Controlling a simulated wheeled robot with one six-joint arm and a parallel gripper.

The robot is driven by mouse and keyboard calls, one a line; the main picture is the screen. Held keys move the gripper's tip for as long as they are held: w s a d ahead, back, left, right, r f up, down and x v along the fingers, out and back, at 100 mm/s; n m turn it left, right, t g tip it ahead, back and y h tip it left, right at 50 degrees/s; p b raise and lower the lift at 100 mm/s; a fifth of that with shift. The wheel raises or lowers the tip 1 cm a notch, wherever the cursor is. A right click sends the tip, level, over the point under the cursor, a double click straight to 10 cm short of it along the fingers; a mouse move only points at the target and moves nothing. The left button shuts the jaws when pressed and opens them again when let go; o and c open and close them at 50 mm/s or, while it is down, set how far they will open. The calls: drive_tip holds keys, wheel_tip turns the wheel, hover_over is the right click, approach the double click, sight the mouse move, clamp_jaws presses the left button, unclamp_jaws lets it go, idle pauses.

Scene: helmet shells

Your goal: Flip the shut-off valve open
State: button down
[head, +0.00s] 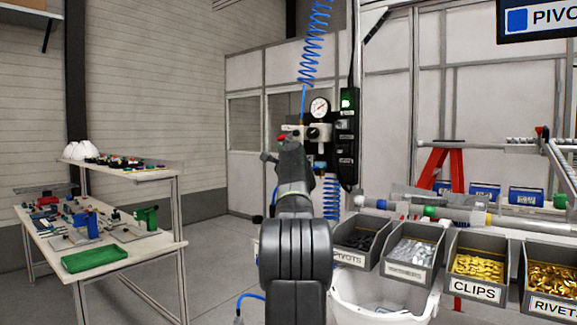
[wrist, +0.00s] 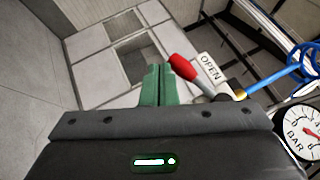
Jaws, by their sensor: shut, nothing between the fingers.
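The shut-off valve has a red lever grip (wrist: 182,68) that slants up and left from a metal body in the wrist view. In the head view the red grip (head: 282,139) is small, below and left of the pressure gauge. My gripper (wrist: 160,68) has its green fingers shut together and empty. The fingertips are just left of the red grip in the picture; I cannot tell whether they touch it. In the head view my gripper (head: 267,157) is partly hidden by my arm.
The pressure gauge (head: 319,107) sits close to the valve and also shows in the wrist view (wrist: 299,130). A blue coiled hose (head: 314,40) hangs above it. A black control box (head: 347,140) stands to the right. Parts bins (head: 478,292) line the lower right.

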drive_tip(key=b+v, duration=0.7)
drive_tip(key=v, duration=0.5)
drive_tip(key=shift+w+a+r, duration=0.1)
drive_tip(key=shift+w, duration=0.05)
drive_tip(key=w+d+r+p, duration=0.1)
drive_tip(key=w+d+p, duration=0.1)
drive_tip(key=w+p, duration=0.4)
drive_tip(key=shift+w+r+p, duration=0.4)
drive_tip(key=shift+w, duration=0.55)
drive_tip(key=shift+a+f+b, duration=0.1)
drive_tip(key=shift+b, duration=0.25)
